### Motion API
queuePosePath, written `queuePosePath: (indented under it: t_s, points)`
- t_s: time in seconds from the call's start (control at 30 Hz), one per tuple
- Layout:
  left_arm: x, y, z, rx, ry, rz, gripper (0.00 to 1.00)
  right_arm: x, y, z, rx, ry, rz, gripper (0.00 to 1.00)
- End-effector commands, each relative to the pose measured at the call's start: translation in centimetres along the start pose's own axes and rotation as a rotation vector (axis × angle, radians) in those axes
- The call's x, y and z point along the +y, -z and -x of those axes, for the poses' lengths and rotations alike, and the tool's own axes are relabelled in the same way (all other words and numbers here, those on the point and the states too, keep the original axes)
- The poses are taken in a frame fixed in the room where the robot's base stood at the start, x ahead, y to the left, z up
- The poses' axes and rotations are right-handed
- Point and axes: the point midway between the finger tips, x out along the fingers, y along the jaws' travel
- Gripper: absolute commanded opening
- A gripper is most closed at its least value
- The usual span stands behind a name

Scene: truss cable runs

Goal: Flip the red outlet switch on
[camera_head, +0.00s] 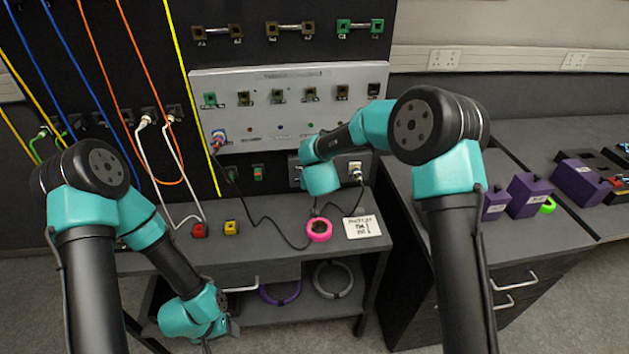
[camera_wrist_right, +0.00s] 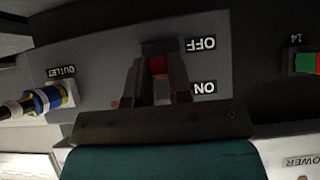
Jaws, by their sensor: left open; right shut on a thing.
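The red outlet switch (camera_wrist_right: 158,66) shows in the right wrist view between the fingers of my right gripper (camera_wrist_right: 158,76). The fingers are shut on it, one on each side. The OFF label (camera_wrist_right: 201,44) and the ON label (camera_wrist_right: 204,88) appear upside down beside it. Red shows nearer the OFF label, but the fingers hide much of the switch, so I cannot tell its exact position. In the head view my right arm covers the switch on the outlet panel (camera_head: 338,164). My left gripper (camera_head: 232,327) is open and low in front of the bench, away from the panel.
A plug (camera_wrist_right: 45,100) sits in the outlet beside the switch. A green-and-red rocker (camera_wrist_right: 306,63) is on the other side. The bench holds a pink ring (camera_head: 319,230), a note card (camera_head: 362,227), a red block (camera_head: 199,231) and a yellow block (camera_head: 231,228). Cables hang at left.

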Motion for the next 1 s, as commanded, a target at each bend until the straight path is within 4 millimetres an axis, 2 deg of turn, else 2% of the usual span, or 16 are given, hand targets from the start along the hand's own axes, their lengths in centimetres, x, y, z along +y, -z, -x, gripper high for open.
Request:
queuePosePath:
  t_s: [1.0]
  points:
    - [0.0, 0.0, 0.0, 0.0, 0.0, 0.0, 0.61, 0.03, 1.05, 0.5, -0.277, -0.001, -0.001, 0.0]
